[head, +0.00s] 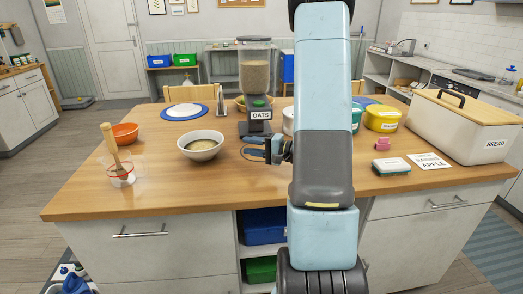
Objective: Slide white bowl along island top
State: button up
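The white bowl (201,153) stands upright on the wooden island top (240,192), left of centre, with something beige inside. My gripper (246,147) is low over the island top, to the right of the bowl, pointing left towards it. Its two bluish fingers look spread apart, with nothing seen between them. A gap of bare wood shows between the fingertips and the bowl. My arm hides part of the island top to the right of the gripper.
An oats dispenser (254,75) stands behind my gripper. An orange bowl (125,134) and a clear cup with a wooden pestle-like tool (119,175) are left of the white bowl. A blue-rimmed plate (186,110) lies behind it. A bread bin (465,125) stands at right. The front middle is clear.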

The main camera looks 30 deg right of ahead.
jog(key=shift+o, duration=0.2)
jog(key=s+a+r+n+g+y, duration=0.1)
jog(key=s+a+r+n+g, duration=0.1)
jog(key=a, duration=0.3)
jog(key=s+a+r+n+g+y, duration=0.1)
jog(key=s+a+r+n+g, duration=0.1)
jog(key=a, duration=0.4)
notch_tip(320, 180, up, 2)
jog(key=s+g, duration=0.1)
jog(key=g, duration=0.1)
jog(key=shift+s+r+n+g, duration=0.15)
jog(key=shift+s+n+g, duration=0.15)
jog(key=shift+s+g, duration=0.1)
jog(key=s+a+r+n+g+h, duration=0.2)
jog(key=s+a+r+g+h, duration=0.15)
jog(key=s, duration=0.35)
jog(key=s+a+r+n+g+h, duration=0.2)
jog(key=s+n+h, duration=0.15)
jog(key=s, duration=0.45)
jog(key=s+d+r+t+h, duration=0.3)
jog(key=s+r+t+h, duration=0.1)
jog(key=r+h, duration=0.2)
jog(key=shift+d, duration=0.25)
jog(key=shift+f+t, duration=0.1)
jog(key=shift+t, duration=0.15)
